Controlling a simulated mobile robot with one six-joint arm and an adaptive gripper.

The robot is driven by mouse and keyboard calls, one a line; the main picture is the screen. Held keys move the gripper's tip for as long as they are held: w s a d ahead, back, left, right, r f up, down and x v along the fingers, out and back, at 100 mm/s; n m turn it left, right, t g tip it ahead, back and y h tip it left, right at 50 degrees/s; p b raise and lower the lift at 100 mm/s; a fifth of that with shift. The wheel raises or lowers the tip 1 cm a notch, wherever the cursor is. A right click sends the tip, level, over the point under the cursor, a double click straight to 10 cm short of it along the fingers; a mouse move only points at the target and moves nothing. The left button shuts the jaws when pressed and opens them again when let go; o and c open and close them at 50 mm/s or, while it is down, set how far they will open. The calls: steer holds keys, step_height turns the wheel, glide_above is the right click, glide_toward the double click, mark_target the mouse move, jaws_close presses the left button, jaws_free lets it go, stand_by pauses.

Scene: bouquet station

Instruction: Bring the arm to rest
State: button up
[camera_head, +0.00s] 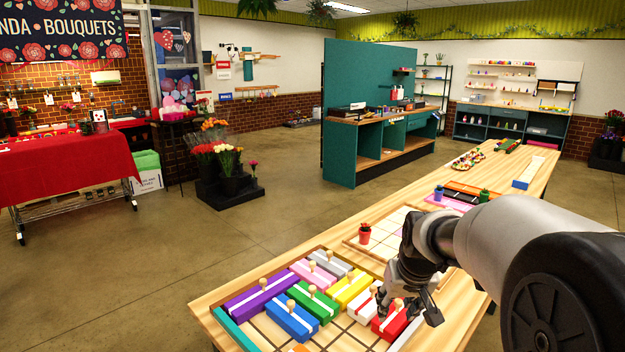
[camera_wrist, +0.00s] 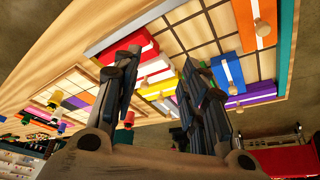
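My gripper (camera_head: 408,298) hangs over the near right part of the wooden table, above or beside the red block (camera_head: 390,326) and the white block (camera_head: 366,305). In the wrist view its two dark fingers stand apart with a clear gap (camera_wrist: 160,75) between them. Nothing is held in the gap; the blocks seen through it lie beyond the fingers. The head view does not show whether the fingertips touch a block.
A gridded tray (camera_head: 345,337) holds several knobbed blocks, including purple (camera_head: 262,295), blue (camera_head: 292,320), green (camera_head: 313,302) and yellow (camera_head: 352,288). A second grid board (camera_head: 398,222) with a small red pot (camera_head: 364,233) lies behind it. The floor (camera_head: 130,265) left of the table is clear.

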steer(key=s+a+r, duration=0.2)
steer(key=s, duration=1.3)
steer(key=s+a+r, duration=0.1)
steer(key=s+r, duration=0.1)
steer(key=s, duration=1.4)
steer(key=shift+s+a+r, duration=0.25)
steer(key=shift+s+a, duration=0.05)
steer(key=shift+a, duration=0.05)
